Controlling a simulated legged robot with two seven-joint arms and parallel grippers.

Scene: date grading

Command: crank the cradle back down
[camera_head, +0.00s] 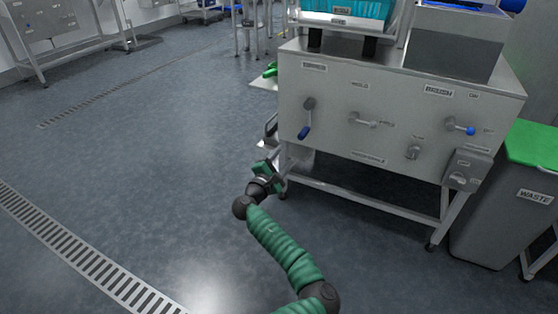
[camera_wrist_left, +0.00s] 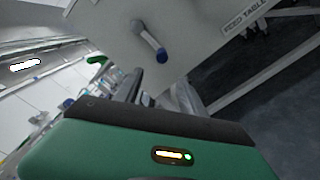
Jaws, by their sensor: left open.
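The crank (camera_head: 306,119) is a grey arm with a blue handle on the left part of the steel machine's front panel. Its handle hangs down and slightly left. In the left wrist view the crank (camera_wrist_left: 150,42) shows beyond the gripper. The cradle (camera_head: 342,22) is a light metal tray on dark posts above the machine top, partly cut off by the picture edge. It bears a teal crate (camera_head: 373,8). My left gripper (camera_head: 272,134) is open, below and left of the crank, apart from it. My right gripper is out of view.
The panel (camera_head: 330,85) also carries a second grey handle (camera_head: 364,121) and a blue-tipped handle (camera_head: 459,127). A grey waste bin (camera_head: 493,225) with a green lid stands at the right. A green object (camera_head: 270,70) lies behind the machine's left edge. Open floor lies left.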

